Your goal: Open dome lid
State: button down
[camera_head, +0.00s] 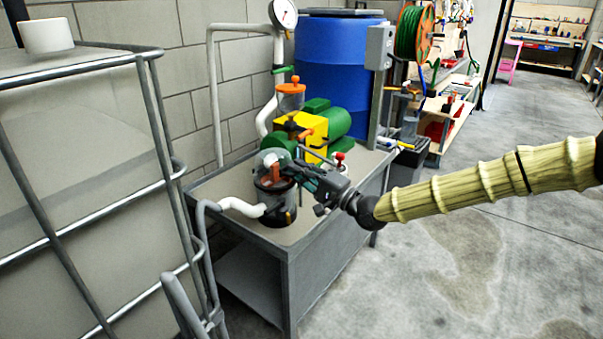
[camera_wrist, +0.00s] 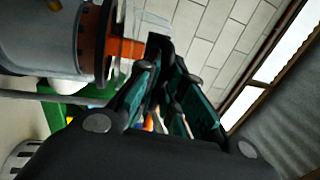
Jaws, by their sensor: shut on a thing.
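The filter pot (camera_head: 275,196) is a clear, dark-based canister on the metal bench, with a white pipe at its left. Its clear dome lid (camera_head: 268,157) shows at the top; I cannot tell whether it is seated or raised. An orange handle (camera_head: 277,172) stands by the lid. In the wrist view the canister (camera_wrist: 50,40) lies at the left, with the orange handle (camera_wrist: 130,48) reaching to my fingertips. My gripper (camera_head: 288,168), also in the wrist view (camera_wrist: 160,48), is shut on the orange handle. The fingers partly hide the contact.
A yellow and green pump (camera_head: 312,130) with a second orange-topped filter (camera_head: 291,95) stands behind on the bench (camera_head: 230,235). A blue barrel (camera_head: 335,60) is at the back. A metal-caged tank (camera_head: 80,180) fills the left. The floor at right is clear.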

jog(key=shift+r, duration=0.2)
jog(key=c, duration=1.8)
grip_release()
jog(key=shift+d, duration=0.1)
jog(key=v, duration=1.2)
jog(key=shift+f, duration=0.1)
